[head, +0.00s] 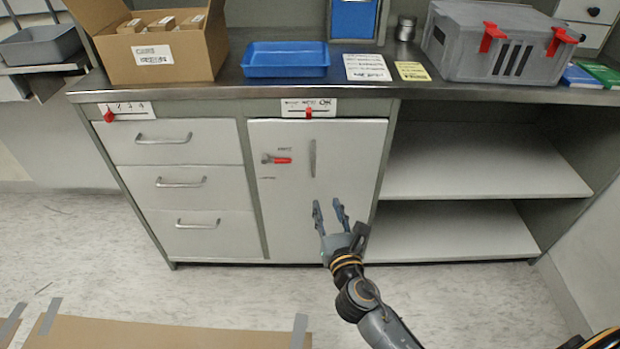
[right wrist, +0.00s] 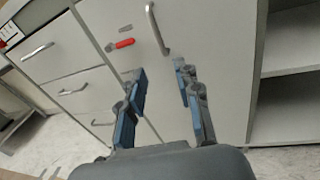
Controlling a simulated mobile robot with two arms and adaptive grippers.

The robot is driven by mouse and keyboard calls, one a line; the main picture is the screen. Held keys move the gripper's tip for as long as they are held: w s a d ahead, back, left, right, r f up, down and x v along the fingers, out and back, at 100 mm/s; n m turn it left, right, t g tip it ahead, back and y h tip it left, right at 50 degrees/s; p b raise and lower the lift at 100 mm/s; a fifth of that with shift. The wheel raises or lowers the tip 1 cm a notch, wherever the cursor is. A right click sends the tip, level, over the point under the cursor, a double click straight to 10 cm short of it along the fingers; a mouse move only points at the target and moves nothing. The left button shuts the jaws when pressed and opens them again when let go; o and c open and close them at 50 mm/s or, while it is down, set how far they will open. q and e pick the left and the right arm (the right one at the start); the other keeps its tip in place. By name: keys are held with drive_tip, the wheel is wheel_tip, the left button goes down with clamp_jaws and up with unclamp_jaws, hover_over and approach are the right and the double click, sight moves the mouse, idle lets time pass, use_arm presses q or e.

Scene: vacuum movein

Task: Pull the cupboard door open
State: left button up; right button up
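The cupboard door (head: 318,190) is a light panel between the drawers and the open shelves, and it looks closed. Its upright bar handle (head: 312,158) is near the middle of the door and also shows in the right wrist view (right wrist: 157,30). A red-handled latch (head: 279,160) sits left of the handle; it lies level. My right gripper (head: 329,207) is open and empty in front of the door, below the handle and apart from it. In the right wrist view its two fingers (right wrist: 158,78) are spread, with the handle beyond them. My left gripper is not in view.
Drawers (head: 180,182) stand left of the door, open shelves (head: 480,165) right of it. On the counter are a cardboard box (head: 160,55), a blue tray (head: 286,60) and a grey case (head: 490,45). Flat cardboard (head: 170,335) is on the near left. Floor before the door is clear.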

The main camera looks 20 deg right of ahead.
sight(314, 164)
drive_tip(key=shift+n, duration=0.3)
drive_tip(key=w, duration=0.4)
drive_tip(key=w+r+b, duration=0.1)
drive_tip(key=w, duration=0.3)
drive_tip(key=w+d, duration=0.1)
drive_tip(key=w, duration=0.3)
drive_tip(key=shift+w+r, duration=0.15)
drive_tip(key=shift+w, duration=0.2)
drive_tip(key=shift+w+b, duration=0.35)
drive_tip(key=shift+w, duration=0.25)
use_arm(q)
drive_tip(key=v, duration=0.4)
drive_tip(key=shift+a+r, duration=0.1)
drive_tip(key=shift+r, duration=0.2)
use_arm(e)
clamp_jaws()
